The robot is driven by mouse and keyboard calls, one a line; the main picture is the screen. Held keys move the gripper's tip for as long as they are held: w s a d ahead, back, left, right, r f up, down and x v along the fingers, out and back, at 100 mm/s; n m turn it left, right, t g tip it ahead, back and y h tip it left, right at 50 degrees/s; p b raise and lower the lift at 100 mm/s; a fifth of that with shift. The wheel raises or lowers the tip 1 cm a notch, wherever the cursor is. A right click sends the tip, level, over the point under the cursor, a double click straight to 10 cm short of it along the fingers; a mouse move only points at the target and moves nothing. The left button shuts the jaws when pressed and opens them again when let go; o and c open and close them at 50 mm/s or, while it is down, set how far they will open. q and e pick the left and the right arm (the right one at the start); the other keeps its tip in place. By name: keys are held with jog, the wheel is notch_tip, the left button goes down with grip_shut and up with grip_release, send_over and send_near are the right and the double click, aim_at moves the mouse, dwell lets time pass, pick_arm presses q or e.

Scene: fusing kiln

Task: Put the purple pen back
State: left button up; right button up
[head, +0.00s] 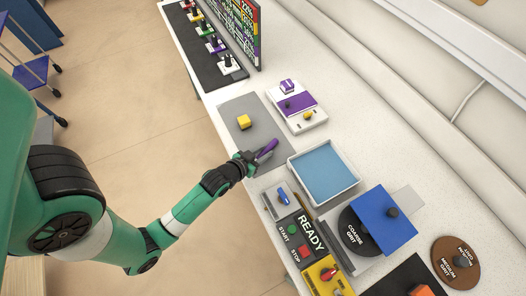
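The purple pen (267,148) is at the fingertips of my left gripper (256,157) in the head view. The gripper appears shut on it, and the pen slants up to the right, above or near the right edge of the grey mat (262,124). The gripper hides the pen's lower end. A small white tray (268,207) with a blue item (283,197) stands just below the gripper. My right gripper is not in view.
A blue-filled tray (325,175) is close to the gripper's right. A READY panel (311,232), grit discs (456,262) and a blue block (383,220) crowd the near right.

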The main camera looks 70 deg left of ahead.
pick_arm(q)
jog(key=shift+o, duration=1.1)
jog(key=shift+r, duration=0.2)
jog(key=p+v, duration=0.2)
jog(key=v, duration=1)
jog(key=shift+f, duration=0.1)
